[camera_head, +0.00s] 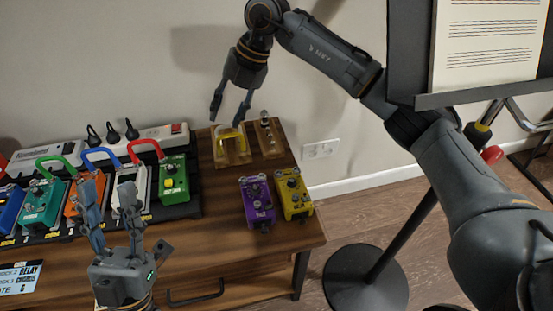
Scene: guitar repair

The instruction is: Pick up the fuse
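Two small wooden stands sit at the back right of the wooden table. The left stand (234,158) carries a yellow curved piece (230,139). The right stand (270,146) carries a small shiny upright item (265,122); it may be the fuse, but it is too small to tell. My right gripper (228,114) is open and empty, pointing down above the yellow piece, left of the shiny item. My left gripper (108,192) is open at the front left, fingers upward, in front of the pedalboard, and holds nothing that I can see.
A pedalboard (185,208) with several coloured pedals and patch cables fills the table's left. A purple pedal (257,200) and a yellow pedal (293,193) stand near the right edge. A music stand (365,278) stands right of the table. Bare wood lies around the loose pedals.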

